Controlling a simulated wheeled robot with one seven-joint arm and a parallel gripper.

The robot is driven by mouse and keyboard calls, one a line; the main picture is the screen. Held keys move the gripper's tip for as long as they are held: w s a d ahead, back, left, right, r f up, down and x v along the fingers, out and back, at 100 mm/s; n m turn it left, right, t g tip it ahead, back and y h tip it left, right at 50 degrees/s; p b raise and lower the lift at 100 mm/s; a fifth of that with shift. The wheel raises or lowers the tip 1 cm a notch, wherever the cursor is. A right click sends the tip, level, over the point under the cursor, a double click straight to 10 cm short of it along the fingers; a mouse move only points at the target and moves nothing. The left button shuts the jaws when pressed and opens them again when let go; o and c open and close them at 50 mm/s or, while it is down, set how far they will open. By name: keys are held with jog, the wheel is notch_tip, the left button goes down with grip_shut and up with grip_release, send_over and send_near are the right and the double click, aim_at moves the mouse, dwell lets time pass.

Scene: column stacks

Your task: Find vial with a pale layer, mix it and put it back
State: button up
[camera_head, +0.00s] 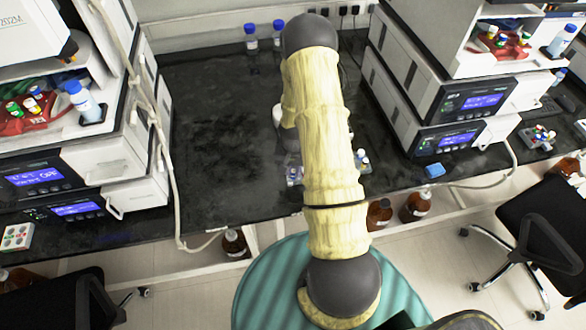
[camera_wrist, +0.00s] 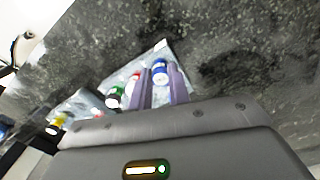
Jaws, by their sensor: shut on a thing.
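In the wrist view my gripper (camera_wrist: 162,84) is shut on a blue-capped vial (camera_wrist: 159,68), which sits between the two purple-grey fingers. The vial is over or at a pale grey rack (camera_wrist: 166,50); I cannot tell whether it is lifted. A green-capped vial (camera_wrist: 115,96) and a red-capped vial (camera_wrist: 134,77) are just left of the fingers. A yellow-capped vial (camera_wrist: 59,118) shows farther left at a second pale holder (camera_wrist: 84,100). No pale layer can be made out in any vial. In the head view my arm hides the gripper.
The dark bench (camera_head: 220,130) is largely clear left of my arm. Instrument stacks stand left (camera_head: 120,150) and right (camera_head: 420,95). Small red racks of vials sit on the left stack (camera_head: 40,112) and right stack (camera_head: 503,42). Blue-capped bottles (camera_head: 250,38) stand at the back.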

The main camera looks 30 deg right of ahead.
jog(key=o, duration=1.2)
jog(key=shift+o, duration=0.2)
jog(key=shift+r, duration=0.1)
jog(key=shift+r+p, duration=2.2)
jog(key=shift+r, duration=0.7)
